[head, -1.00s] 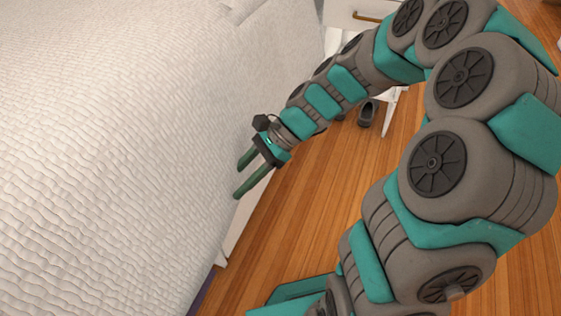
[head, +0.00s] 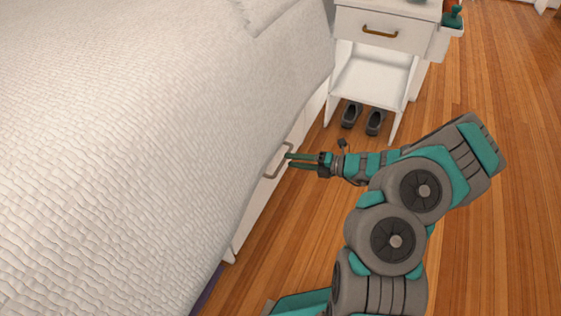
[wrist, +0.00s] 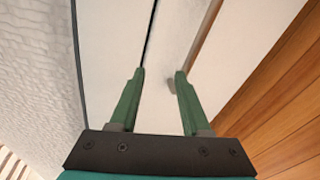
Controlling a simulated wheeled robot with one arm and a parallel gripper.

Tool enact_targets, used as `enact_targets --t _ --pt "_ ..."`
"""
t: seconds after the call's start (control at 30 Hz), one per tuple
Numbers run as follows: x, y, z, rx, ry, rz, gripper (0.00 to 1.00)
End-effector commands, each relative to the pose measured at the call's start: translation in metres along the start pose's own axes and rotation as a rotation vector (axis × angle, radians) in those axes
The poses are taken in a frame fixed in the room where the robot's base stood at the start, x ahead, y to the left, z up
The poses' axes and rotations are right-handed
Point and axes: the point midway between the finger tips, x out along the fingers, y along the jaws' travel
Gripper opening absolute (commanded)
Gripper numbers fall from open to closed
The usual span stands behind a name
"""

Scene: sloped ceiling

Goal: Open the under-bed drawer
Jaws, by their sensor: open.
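The under-bed drawer has a white front (head: 252,218) below the bedspread, and it looks shut in the head view. Its grey-brown bar handle (head: 287,148) stands out from the front. My gripper (head: 289,160) reaches in from the right, with its two green fingers spread and their tips at the handle. In the wrist view my gripper (wrist: 159,74) is open over white panels, and part of the handle (wrist: 204,42) runs down to the right fingertip. I cannot tell whether the fingers touch the handle or straddle it.
The bed's white cover (head: 120,140) overhangs the drawer on the left. A white nightstand (head: 385,75) with a brass-handled drawer stands beyond, with dark shoes (head: 375,122) under it. Wooden floor (head: 500,240) lies open to the right.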

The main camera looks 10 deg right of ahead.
Motion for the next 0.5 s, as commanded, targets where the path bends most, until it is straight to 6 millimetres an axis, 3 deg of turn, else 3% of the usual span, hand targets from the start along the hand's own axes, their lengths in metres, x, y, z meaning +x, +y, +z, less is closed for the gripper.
enact_targets --t 0.1,0.23,0.5 --pt "-0.015 -0.029 0.009 0.13 -0.07 -0.016 0.47" --pt "-0.02 -0.042 0.013 0.187 -0.102 -0.022 0.47" --pt "0.005 -0.045 0.015 0.193 -0.102 -0.023 0.47"
